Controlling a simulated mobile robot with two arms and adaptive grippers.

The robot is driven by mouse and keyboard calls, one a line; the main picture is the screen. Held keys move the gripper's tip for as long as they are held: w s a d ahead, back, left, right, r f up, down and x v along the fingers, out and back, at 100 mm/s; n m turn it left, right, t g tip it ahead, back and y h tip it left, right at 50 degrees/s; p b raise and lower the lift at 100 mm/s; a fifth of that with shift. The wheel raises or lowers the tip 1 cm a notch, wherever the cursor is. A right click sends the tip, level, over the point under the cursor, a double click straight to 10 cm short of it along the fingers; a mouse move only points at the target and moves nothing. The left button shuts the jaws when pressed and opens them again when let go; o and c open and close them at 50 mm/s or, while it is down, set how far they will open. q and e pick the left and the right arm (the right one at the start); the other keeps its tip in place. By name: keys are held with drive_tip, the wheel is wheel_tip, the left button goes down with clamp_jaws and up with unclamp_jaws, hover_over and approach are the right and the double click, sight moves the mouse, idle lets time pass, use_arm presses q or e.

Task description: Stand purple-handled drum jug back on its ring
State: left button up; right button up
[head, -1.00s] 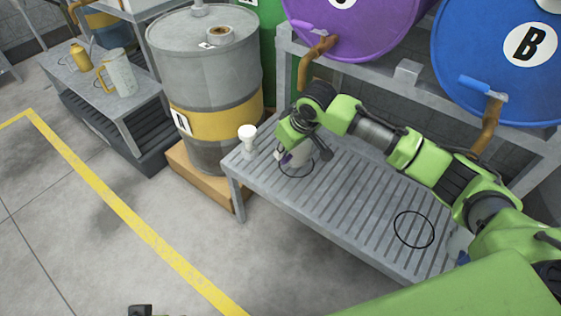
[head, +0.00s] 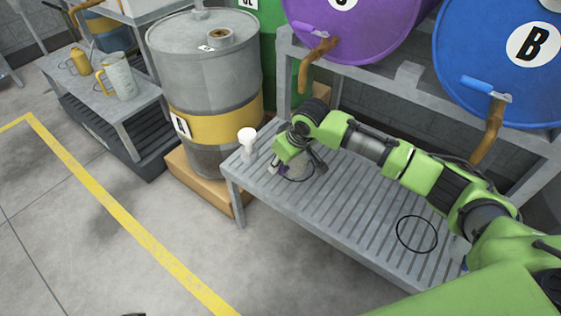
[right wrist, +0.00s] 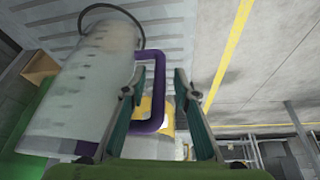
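The drum jug (right wrist: 80,85) is a pale translucent cylinder with a purple handle (right wrist: 160,100). In the head view the jug (head: 298,166) stands on the slatted bench, largely hidden by my right gripper (head: 281,167). A thin black ring (head: 300,180) shows around its foot; how well it is centred I cannot tell. In the right wrist view the ring (right wrist: 141,28) curves past the jug's base. My right gripper (right wrist: 158,100) is open, its fingers apart on either side of the handle. My left gripper is not clearly in view; only a dark sliver shows at the bottom edge.
The slatted bench (head: 345,222) has a second, empty black ring (head: 416,234). A white funnel-like piece (head: 247,140) stands at its left end. A grey drum (head: 208,85) stands close left. Purple (head: 350,25) and blue (head: 500,65) drums with taps overhang behind.

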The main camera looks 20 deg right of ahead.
drive_tip(key=shift+r, duration=0.1)
drive_tip(key=shift+r, duration=0.25)
drive_tip(key=p+v, duration=0.3)
drive_tip(key=v, duration=0.9)
drive_tip(key=s+a+f+y, duration=0.2)
drive_tip(key=s+a+f, duration=0.6)
drive_tip(key=s+f, duration=0.45)
use_arm(q)
drive_tip(key=x, duration=0.6)
drive_tip(key=shift+s+f, duration=0.2)
drive_tip(key=shift+f, duration=0.15)
use_arm(e)
drive_tip(key=s+d+f+m+h, duration=0.1)
drive_tip(key=s+d+f+h, duration=0.1)
drive_tip(key=s+d+f, duration=0.3)
drive_tip(key=s+d+f+m+g+h, duration=0.1)
drive_tip(key=s+d+f, duration=0.4)
drive_tip(key=s, duration=0.6)
drive_tip(key=shift+s+f+m+h, duration=0.3)
drive_tip(key=shift+s+m+h, duration=0.1)
drive_tip(key=shift+m, duration=0.3)
use_arm(q)
drive_tip(key=shift+d, duration=0.15)
